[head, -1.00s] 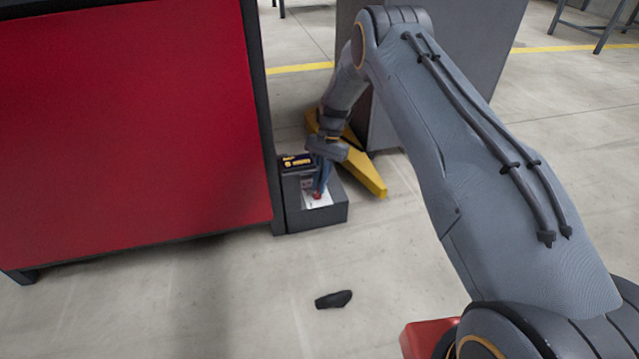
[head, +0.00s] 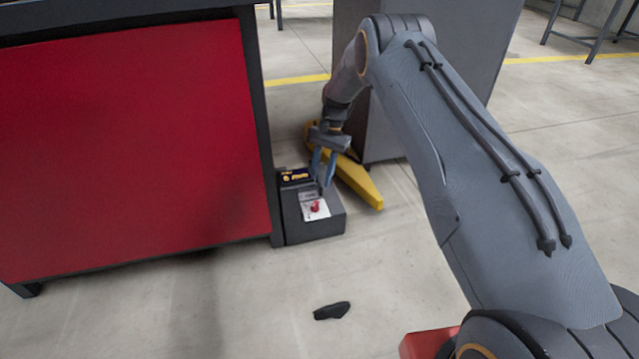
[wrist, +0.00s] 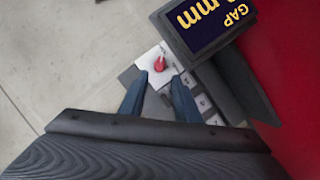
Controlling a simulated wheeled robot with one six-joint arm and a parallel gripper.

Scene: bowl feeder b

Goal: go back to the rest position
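My gripper (head: 322,182) is above a low dark box (head: 318,229) on the floor beside the red cabinet. In the wrist view my gripper (wrist: 160,80) has two blue fingers, apart, with nothing between them. A small red part (wrist: 160,64) lies on the white plate (wrist: 148,59) on the box, just beyond the fingertips. The red part (head: 315,206) also shows in the head view. A display (wrist: 208,18) on the box shows the word GAP and mm; its number is cut off.
The red cabinet (head: 130,150) stands close at the left of the box. A yellow piece (head: 360,182) and a grey cabinet (head: 440,60) are behind it. A small black object (head: 331,311) lies on the floor in front. The floor around that object is clear.

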